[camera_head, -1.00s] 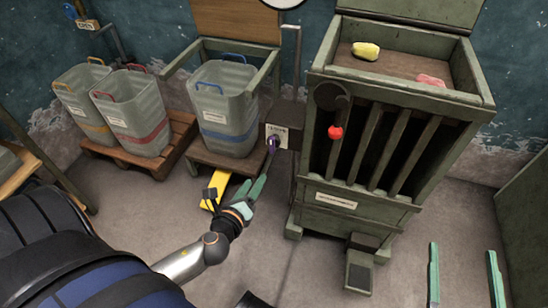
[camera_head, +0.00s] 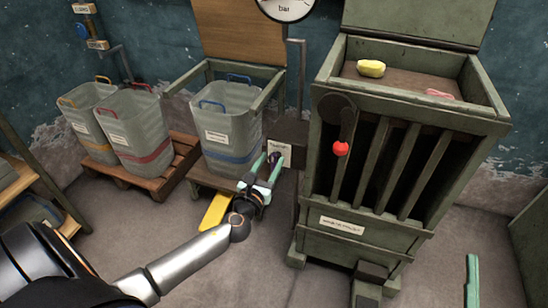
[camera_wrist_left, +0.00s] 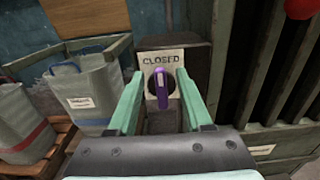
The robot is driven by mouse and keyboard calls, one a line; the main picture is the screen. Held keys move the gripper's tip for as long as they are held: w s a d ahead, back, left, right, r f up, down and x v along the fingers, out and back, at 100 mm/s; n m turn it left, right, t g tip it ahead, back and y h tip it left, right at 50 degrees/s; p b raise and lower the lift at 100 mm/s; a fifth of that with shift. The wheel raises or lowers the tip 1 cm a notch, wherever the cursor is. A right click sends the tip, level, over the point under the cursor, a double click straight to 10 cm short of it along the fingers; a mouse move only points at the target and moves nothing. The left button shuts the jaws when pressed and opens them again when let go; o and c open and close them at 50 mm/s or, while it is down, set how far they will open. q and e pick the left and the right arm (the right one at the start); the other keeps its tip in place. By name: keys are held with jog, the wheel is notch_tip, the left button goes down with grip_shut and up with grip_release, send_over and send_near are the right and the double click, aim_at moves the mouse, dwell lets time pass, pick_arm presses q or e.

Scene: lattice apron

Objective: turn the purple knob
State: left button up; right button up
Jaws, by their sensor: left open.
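The purple knob (camera_wrist_left: 160,88) sits on a plate marked "CLOSED" (camera_wrist_left: 160,60) on a dark box. Its handle stands upright in the left wrist view. In the head view the knob (camera_head: 274,160) shows small beside the blue-handled bin, partly covered by my fingers. My left gripper (camera_wrist_left: 158,88) is open, with one teal finger on each side of the knob in the picture. I see gaps between fingers and knob, and cannot tell whether the tips reach its depth. The left gripper also shows in the head view (camera_head: 262,172). In the head view a teal finger (camera_head: 472,280) shows at lower right.
A green slatted cabinet (camera_head: 330,225) with a red ball-ended lever (camera_head: 341,148) stands right of the knob. A blue-handled bin (camera_head: 215,130) stands left of it. A yellow pedal (camera_head: 215,212) lies below. Open floor lies in front.

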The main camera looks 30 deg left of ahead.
pick_arm(q)
jog(key=shift+x, duration=1.4)
pick_arm(e)
jog(key=shift+s+a+r+n+y, duration=0.1)
jog(key=shift+s+r+n+y, duration=0.2)
jog(key=shift+r, duration=0.25)
jog(key=shift+s+r+n+y, duration=0.2)
jog(key=shift+s+r+y, duration=0.15)
jog(key=shift+r, duration=0.2)
pick_arm(q)
jog(key=c, duration=0.7)
jog(key=shift+f, duration=0.1)
grip_shut()
jog(key=shift+s, duration=0.1)
